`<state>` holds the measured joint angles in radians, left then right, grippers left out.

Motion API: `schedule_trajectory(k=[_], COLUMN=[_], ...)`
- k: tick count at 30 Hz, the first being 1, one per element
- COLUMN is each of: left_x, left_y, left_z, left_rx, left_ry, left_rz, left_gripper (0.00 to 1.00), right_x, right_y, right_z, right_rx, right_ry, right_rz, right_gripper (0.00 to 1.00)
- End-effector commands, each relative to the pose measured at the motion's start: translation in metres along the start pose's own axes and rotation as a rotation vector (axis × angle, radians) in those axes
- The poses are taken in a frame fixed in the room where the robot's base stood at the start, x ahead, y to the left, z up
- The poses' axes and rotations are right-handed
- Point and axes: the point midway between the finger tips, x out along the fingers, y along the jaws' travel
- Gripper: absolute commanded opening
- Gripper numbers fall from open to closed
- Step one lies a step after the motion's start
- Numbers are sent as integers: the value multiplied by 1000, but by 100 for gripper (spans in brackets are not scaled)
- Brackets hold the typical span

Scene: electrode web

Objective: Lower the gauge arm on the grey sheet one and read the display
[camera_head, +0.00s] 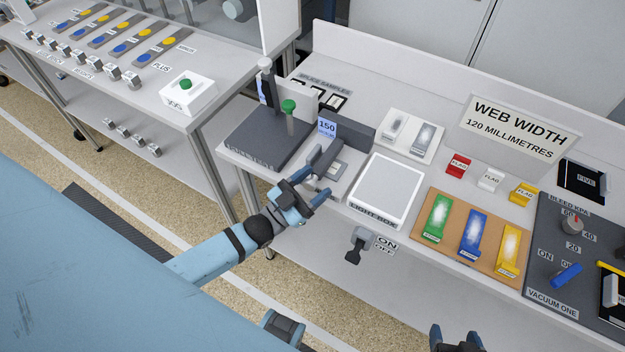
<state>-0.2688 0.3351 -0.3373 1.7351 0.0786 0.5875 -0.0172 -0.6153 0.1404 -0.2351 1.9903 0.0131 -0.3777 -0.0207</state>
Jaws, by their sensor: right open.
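A gauge with a small blue display (327,127) reading 150 stands on the bench left of centre; the smaller line under the number is too small to read. A dark grey block (352,131) adjoins the display, and a small grey plate (337,169) lies in front of it. I cannot tell for certain which part is the gauge arm or the grey sheet. My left gripper (323,174) is open beside the plate, its fingers apart, partly covering the gauge's front. My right gripper (457,334) is open and empty at the bottom edge.
A light box (387,190) stands just right of the gauge. A dark stand with a green knob (289,105) is to its left. Coloured samples lie on a tan board (427,259), with the vacuum panel (549,297) further right. A clamp-like lever (359,241) hangs at the bench front.

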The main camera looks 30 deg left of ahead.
Motion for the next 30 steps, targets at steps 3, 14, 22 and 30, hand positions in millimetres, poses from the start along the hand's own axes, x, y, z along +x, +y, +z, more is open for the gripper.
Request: schedule_trajectory(k=[3,14,22,30], left_x=[-5,-10,-59,-114], left_y=[0,-2,0,2], left_z=[8,8,6,0], left_rx=[-4,-2,0,2], left_ry=[-21,-21,-14,-4], left_rz=[0,-2,-1,1], left_gripper=[59,59,59,59], right_x=[1,1,6,10], right_y=[1,1,0,0], right_z=[2,-1,4,12], right_rx=[-1,0,1,8], right_ry=[-1,5,9,-1], right_rz=[1,1,1,-1], right_gripper=[74,74,74,74])
